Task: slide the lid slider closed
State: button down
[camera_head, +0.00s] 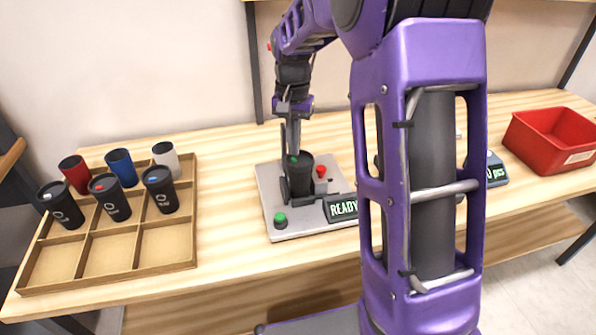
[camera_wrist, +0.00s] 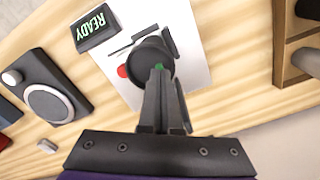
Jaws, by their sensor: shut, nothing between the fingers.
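A black tumbler (camera_head: 299,176) stands upright in the laser marker (camera_head: 268,200), a light grey plate with dark holders around the cup. Its black lid (camera_wrist: 151,56) with a small green slider (camera_wrist: 159,67) shows in the wrist view. My gripper (camera_wrist: 160,78) is shut and empty, with its fingertips at the lid beside the green slider. In the head view my gripper (camera_head: 293,148) points down onto the lid. Whether the fingertips touch the slider, and whether the slider is closed, I cannot tell.
The marker has a red button (camera_head: 321,171), a green button (camera_head: 280,219) and a READY display (camera_head: 342,208). A wooden tray (camera_head: 110,278) with several cups stands left, a red bin (camera_head: 553,138) right. A grey scale-like device (camera_wrist: 45,88) shows in the wrist view.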

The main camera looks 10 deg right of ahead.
notch_tip(320, 180, up, 6)
jog(key=p, duration=0.4)
jog(key=shift+f, duration=0.15)
dwell(0.7)
